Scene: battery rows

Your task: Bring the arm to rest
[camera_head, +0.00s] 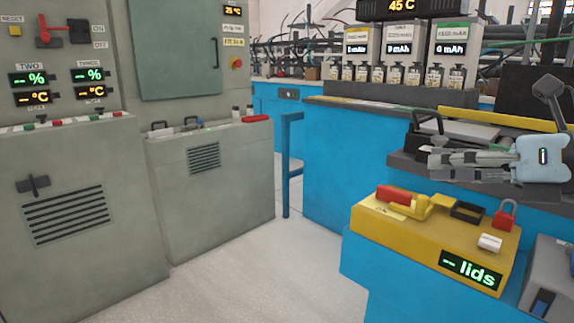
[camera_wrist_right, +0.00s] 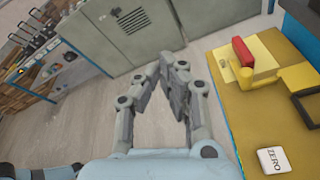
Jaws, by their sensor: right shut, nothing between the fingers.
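My right gripper (camera_head: 436,160) is at the right of the head view, its fingers pointing left. It is above and behind the yellow box with the "lids" display (camera_head: 400,222), apart from it. In the right wrist view the gripper (camera_wrist_right: 172,68) shows with its fingertips together and nothing between them. Below the fingers that view shows floor and grey cabinets. My left gripper is not in view.
The yellow box carries a red-handled yellow tool (camera_head: 394,196), a black frame (camera_head: 467,212), a red padlock (camera_head: 505,215) and a white "ZERO" block (camera_wrist_right: 273,160). Several small jars stand on the shelf behind. Grey cabinets (camera_head: 215,180) stand left. Open floor (camera_head: 265,275) lies between.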

